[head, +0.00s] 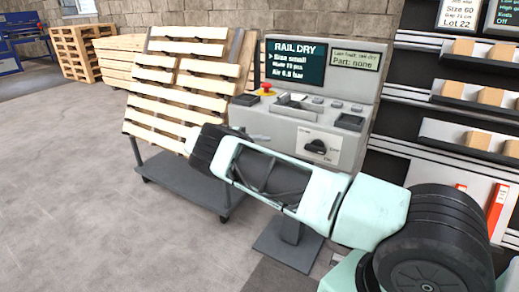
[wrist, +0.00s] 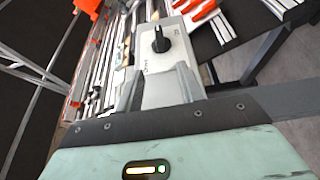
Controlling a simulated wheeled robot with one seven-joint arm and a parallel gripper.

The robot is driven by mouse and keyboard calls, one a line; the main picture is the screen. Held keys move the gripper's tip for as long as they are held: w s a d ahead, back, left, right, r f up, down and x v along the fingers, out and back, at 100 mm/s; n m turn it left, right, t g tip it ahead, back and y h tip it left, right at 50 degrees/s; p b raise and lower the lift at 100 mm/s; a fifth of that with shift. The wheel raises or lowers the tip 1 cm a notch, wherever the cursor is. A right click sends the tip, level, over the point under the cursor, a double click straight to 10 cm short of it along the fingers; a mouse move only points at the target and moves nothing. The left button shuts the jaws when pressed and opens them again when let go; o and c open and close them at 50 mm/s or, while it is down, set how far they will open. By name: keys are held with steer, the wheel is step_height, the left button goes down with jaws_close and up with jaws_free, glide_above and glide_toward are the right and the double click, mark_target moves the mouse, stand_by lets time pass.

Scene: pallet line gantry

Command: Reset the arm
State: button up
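My mint-green arm crosses the head view from lower right to the front of the grey console (head: 345,95). Its dark far end covers part of a pallet. I cannot make out my gripper's fingers in the head view. In the wrist view my gripper (wrist: 159,80) has its two grey fingers apart. A grey panel (wrist: 167,92) with a black knob (wrist: 160,40) shows between and beyond them. Nothing is visibly gripped, and I cannot tell whether the fingers touch the panel. The console's black rotary knob (head: 317,146) shows just above my arm in the head view.
Wooden pallets (head: 180,90) lean on a dark wheeled cart (head: 190,185) left of the console. A red button (head: 266,87) sits on the console. Shelves (head: 470,130) with wooden blocks stand right. The floor (head: 70,190) is clear at left. Orange-white parts (wrist: 205,12) show in the wrist view.

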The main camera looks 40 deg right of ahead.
steer(key=shift+w+a, duration=0.25)
steer(key=shift+a, duration=0.05)
stand_by(0.5)
steer(key=s+a+r+n+t+y, duration=0.4)
steer(key=s+a, duration=0.4)
steer(key=a, duration=0.4)
steer(key=s+a+r+n+t+y, duration=0.2)
steer(key=s+a+n+t+y, duration=0.45)
steer(key=a, duration=0.55)
steer(key=s+a+r+n+t+y, duration=0.1)
steer(key=s+a+r+n, duration=0.2)
steer(key=s, duration=0.7)
steer(key=s+a+r+n+t+y, duration=0.1)
steer(key=s+a+n+y, duration=0.3)
steer(key=s, duration=0.7)
step_height(320, 180, up, 14)
steer(key=h+p, duration=0.2)
steer(key=p, duration=1.1)
steer(key=shift+s+a+f+m+p, duration=0.25)
steer(key=shift+a+m+p, duration=0.1)
steer(key=shift+a+m, duration=0.1)
